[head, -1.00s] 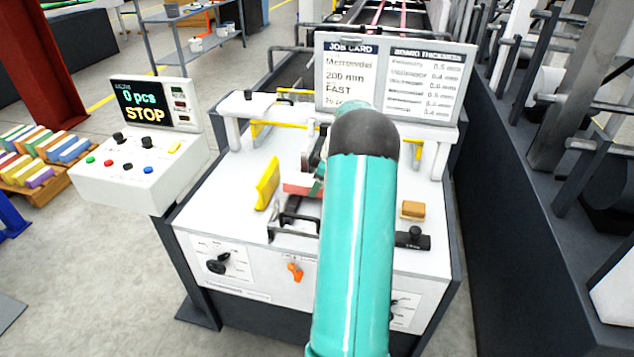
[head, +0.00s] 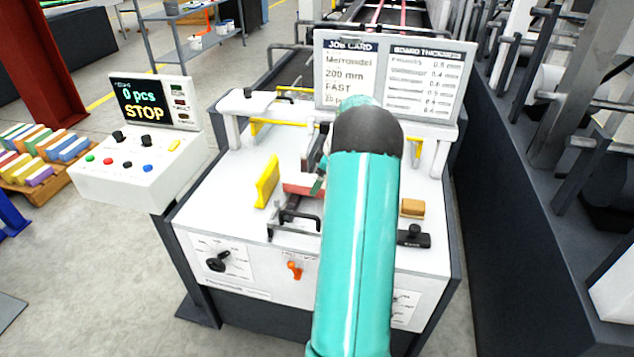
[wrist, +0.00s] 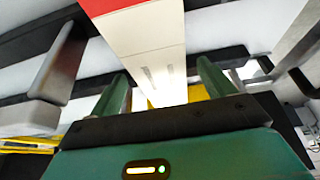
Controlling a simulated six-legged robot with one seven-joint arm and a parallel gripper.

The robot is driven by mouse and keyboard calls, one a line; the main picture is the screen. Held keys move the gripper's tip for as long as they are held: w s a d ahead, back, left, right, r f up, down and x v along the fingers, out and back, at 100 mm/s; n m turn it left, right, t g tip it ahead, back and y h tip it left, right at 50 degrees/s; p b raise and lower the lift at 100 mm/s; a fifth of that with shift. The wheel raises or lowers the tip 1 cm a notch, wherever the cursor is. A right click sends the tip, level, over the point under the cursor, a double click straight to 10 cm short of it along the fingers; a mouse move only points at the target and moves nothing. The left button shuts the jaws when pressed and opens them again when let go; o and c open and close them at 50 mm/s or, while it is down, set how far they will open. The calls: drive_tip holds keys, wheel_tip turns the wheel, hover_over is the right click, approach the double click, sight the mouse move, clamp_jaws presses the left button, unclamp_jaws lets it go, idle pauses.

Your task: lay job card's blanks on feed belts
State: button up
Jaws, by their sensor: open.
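The job card (head: 346,75) stands on a board at the back of the feeder table; it reads 200 mm and FAST, with the name line blurred. My gripper (wrist: 163,78) is open, with its two green fingers apart. A white carton blank with a red end (wrist: 150,45) lies in line with the gap between them; I cannot tell if they touch it. In the head view a red edge of the blanks (head: 298,190) shows beside my gripper, and my arm hides most of that area. The feed belts are not clearly seen.
A yellow guide (head: 267,181) stands left of the blanks, with a black bracket (head: 291,222) in front. A tan block (head: 413,208) and a black clamp (head: 413,237) lie at right. The control box (head: 140,160) shows 0 pcs and STOP. Colored stacks (head: 45,150) lie far left.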

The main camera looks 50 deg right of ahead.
drive_tip(key=v, duration=1.2)
